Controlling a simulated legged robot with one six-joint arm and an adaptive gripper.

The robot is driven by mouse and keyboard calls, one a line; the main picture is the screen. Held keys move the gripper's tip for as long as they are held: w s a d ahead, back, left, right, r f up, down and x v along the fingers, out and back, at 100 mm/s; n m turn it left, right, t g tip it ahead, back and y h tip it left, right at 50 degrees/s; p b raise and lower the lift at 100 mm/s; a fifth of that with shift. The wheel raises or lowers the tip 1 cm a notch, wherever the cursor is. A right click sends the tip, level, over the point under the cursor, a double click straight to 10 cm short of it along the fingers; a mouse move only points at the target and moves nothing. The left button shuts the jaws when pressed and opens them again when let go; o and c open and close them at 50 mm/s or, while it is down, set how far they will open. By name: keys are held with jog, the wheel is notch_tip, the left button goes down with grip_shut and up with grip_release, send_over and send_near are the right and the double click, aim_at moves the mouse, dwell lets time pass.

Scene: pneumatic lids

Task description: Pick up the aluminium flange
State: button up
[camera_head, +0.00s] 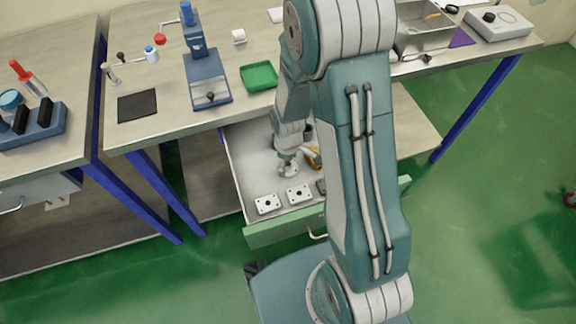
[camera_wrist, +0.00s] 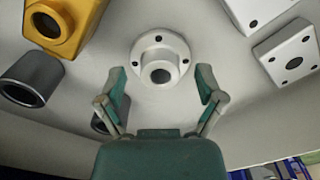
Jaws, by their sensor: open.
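The aluminium flange (camera_wrist: 160,62) is a round silver disc with small bolt holes and a raised, bored hub. It lies on the drawer floor in the wrist view, just past and between my fingertips. My gripper (camera_wrist: 161,82) is open and empty, with one green finger to each side of the flange's lower part. No finger clearly touches it. In the head view my arm partly hides the gripper and drawer.
The open drawer (camera_head: 240,172) also holds white drilled plates (camera_head: 267,203), a yellow part (camera_wrist: 62,22), and dark grey cylinders (camera_wrist: 32,78). The yellow part is left of the flange and white blocks (camera_wrist: 287,50) are right in the wrist view. The bench (camera_head: 150,75) overhangs the drawer's back.

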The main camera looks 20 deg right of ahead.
jog(key=shift+f, duration=0.3)
grip_shut()
